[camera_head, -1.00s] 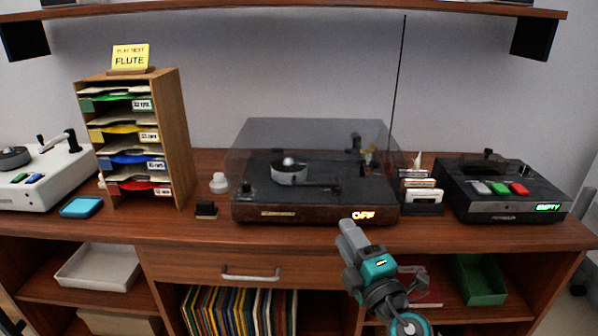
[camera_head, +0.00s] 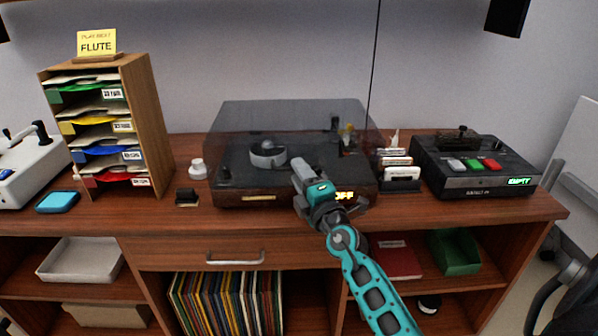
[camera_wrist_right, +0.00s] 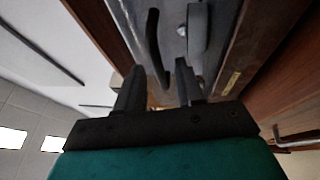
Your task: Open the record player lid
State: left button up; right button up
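The record player (camera_head: 240,200) stands in the middle of the wooden counter, with a lit "OFF" sign at its front right. My right gripper (camera_head: 299,168) comes in from the lower right and is at the player's front, in front of the lid. Whether it touches the lid cannot be told. In the right wrist view, its two dark fingers (camera_wrist_right: 160,85) are apart with nothing held between them, and the player's deck lies beyond them. My left gripper is not in view.
A wooden paper rack (camera_head: 155,130) stands at left. A white knob (camera_head: 198,169) and small black block (camera_head: 187,197) sit left of the player. A card holder (camera_head: 400,187) and black button box (camera_head: 472,165) stand right. A drawer handle (camera_head: 235,260) sticks out below.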

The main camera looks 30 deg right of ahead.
jog(key=shift+w+r, duration=0.1)
jog(key=shift+w, duration=0.4)
grip_shut()
dwell(1.2)
